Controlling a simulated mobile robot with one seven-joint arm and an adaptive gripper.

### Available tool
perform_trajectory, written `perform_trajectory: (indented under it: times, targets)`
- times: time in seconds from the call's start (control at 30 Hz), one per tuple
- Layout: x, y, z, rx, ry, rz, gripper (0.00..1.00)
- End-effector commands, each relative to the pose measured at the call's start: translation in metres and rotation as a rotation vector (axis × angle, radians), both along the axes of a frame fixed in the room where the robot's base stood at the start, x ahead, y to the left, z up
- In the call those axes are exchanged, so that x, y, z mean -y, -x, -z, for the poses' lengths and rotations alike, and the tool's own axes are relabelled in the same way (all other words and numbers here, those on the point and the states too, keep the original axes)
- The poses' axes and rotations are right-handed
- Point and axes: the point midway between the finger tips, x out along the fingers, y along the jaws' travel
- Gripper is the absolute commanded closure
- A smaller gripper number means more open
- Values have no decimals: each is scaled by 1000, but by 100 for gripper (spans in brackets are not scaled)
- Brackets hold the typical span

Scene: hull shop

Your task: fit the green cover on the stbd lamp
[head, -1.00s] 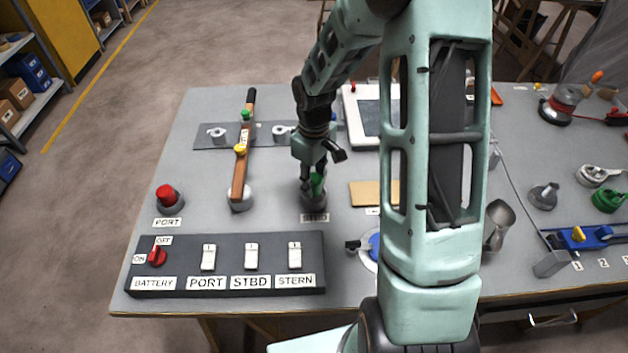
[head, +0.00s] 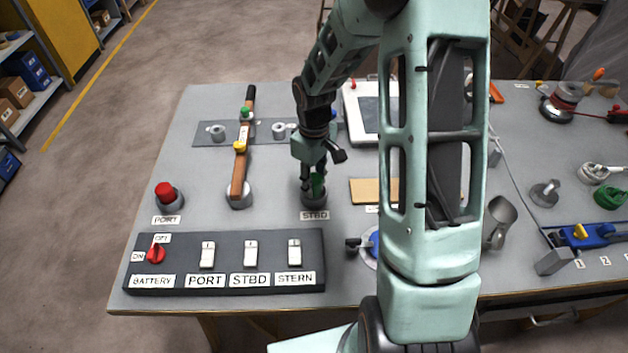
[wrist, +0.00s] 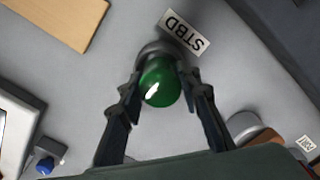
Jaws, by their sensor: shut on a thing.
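The green cover (wrist: 160,82) is between the fingertips of my gripper (wrist: 158,90), which is shut on it. It sits at the grey round base of the stbd lamp (head: 314,201), behind the STBD label (head: 314,215). In the wrist view the grey base (wrist: 152,48) shows just beyond the cover, by the STBD label (wrist: 185,32). The cover is over or on the base; I cannot tell whether it is fully seated. In the head view my gripper (head: 314,182) points down and hides much of the cover.
A switch panel (head: 180,283) with a red battery knob (head: 156,253) lies at the front. The port lamp (head: 168,195) with a red cover is at left. A tan board (head: 372,190) lies to the right.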

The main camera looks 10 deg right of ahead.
Motion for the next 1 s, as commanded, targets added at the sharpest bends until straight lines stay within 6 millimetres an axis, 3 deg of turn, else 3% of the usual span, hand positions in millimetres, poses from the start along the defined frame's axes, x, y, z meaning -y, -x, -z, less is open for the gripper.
perform_trajectory:
  times: [1.0]
  targets:
    - [0, 0, 10, 0, 0, 0, 85]
